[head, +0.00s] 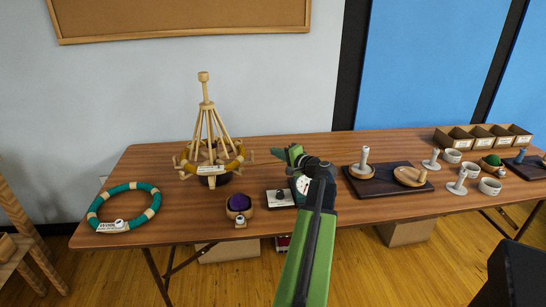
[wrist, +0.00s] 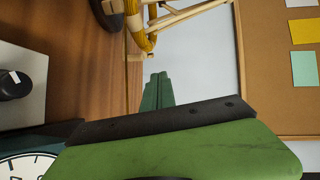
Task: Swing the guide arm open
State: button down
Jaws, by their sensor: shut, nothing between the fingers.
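My gripper (head: 292,153) is above the table, to the right of a wooden yarn swift (head: 206,104). Its green fingers (wrist: 157,91) are shut together with nothing between them. The swift stands upright with splayed wooden struts and a mustard-yellow yarn ring (head: 239,160). In the wrist view, part of the swift (wrist: 190,14) and its yellow yarn (wrist: 134,20) show at the top, apart from my fingertips. A white board (head: 281,197) with a small dark knob lies near my arm, and shows at left in the wrist view. I cannot tell which part is the guide arm.
A dial scale (head: 303,184) is partly hidden behind my arm. A purple ball in a wooden bowl (head: 240,213) and a teal ring (head: 95,212) lie left. Dark trays (head: 375,188) and small cups (head: 489,187) fill the right. The front left table edge is clear.

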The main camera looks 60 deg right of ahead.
jog(key=p+v, duration=0.2)
jog(key=v, duration=1.6)
jog(key=s+d+f+n+g+p, duration=0.2)
jog(key=s+f+g+p, duration=0.2)
jog(key=g+p, duration=0.25)
jog(key=s+r+n+g+p, duration=0.2)
jog(key=s+r+g+p, duration=0.15)
jog(key=r+p, duration=0.8)
jog(key=w+d+f+b, duration=0.4)
jog(key=w+f, duration=0.5)
jog(key=shift+f+t, duration=0.2)
jog(key=shift+t, duration=0.2)
